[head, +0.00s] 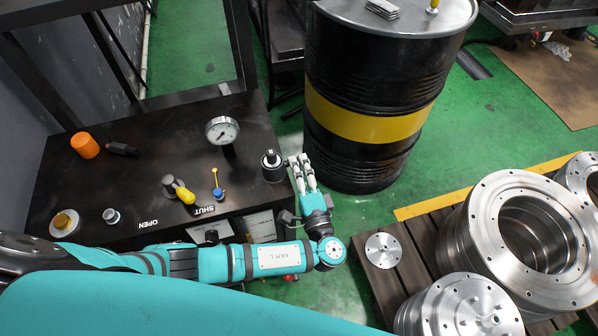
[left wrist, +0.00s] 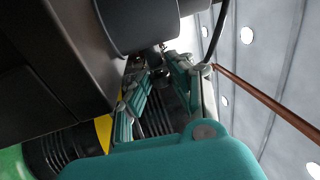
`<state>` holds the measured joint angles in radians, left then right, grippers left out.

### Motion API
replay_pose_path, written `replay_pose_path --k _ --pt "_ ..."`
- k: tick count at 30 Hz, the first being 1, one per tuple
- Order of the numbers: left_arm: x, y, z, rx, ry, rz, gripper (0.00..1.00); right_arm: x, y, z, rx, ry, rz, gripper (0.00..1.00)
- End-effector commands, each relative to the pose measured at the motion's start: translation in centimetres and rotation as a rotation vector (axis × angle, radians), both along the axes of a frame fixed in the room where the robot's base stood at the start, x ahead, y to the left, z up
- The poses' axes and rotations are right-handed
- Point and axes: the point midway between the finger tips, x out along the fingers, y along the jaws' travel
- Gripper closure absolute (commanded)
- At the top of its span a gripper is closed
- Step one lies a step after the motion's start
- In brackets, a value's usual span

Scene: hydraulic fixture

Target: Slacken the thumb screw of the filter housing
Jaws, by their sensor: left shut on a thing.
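The filter housing (head: 273,168), a dark round body with a smaller cap on top, stands at the right edge of the dark bench. In the left wrist view it appears to be the large dark cylinder (left wrist: 138,25) at the top. My left gripper (head: 300,162) is beside its right side, past the bench edge. In the left wrist view my left gripper (left wrist: 158,75) has its fingers closed in on a small dark piece under the cylinder, which looks like the thumb screw (left wrist: 155,57). The fingers hide most of the screw. My right gripper is out of view.
The bench (head: 130,185) carries a pressure gauge (head: 222,131), a yellow-handled valve (head: 180,190), a blue-and-yellow fitting (head: 217,188) and an orange cylinder (head: 85,145). A black drum with a yellow band (head: 365,125) stands close to the gripper. Metal flanges (head: 525,240) sit on a pallet at right.

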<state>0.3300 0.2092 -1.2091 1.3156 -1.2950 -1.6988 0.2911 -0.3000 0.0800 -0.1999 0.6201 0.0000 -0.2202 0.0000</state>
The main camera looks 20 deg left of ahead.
Motion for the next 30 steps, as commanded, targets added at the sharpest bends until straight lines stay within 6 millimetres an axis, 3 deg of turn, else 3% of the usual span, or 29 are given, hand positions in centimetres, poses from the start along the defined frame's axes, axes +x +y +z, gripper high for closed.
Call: replay_pose_path --k 17,18,23,30 --pt "-0.04 -0.01 -0.20 0.021 -0.025 0.000 1.00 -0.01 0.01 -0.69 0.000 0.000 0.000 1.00" --pt "-0.04 -0.01 -0.20 0.021 -0.025 0.000 0.78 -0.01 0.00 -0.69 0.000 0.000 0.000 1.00" --pt "-0.02 0.00 -0.15 0.020 -0.026 -0.001 0.57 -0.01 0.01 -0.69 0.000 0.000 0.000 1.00" --pt "0.01 0.02 -0.10 0.020 -0.028 -0.001 0.57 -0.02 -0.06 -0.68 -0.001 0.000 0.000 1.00"
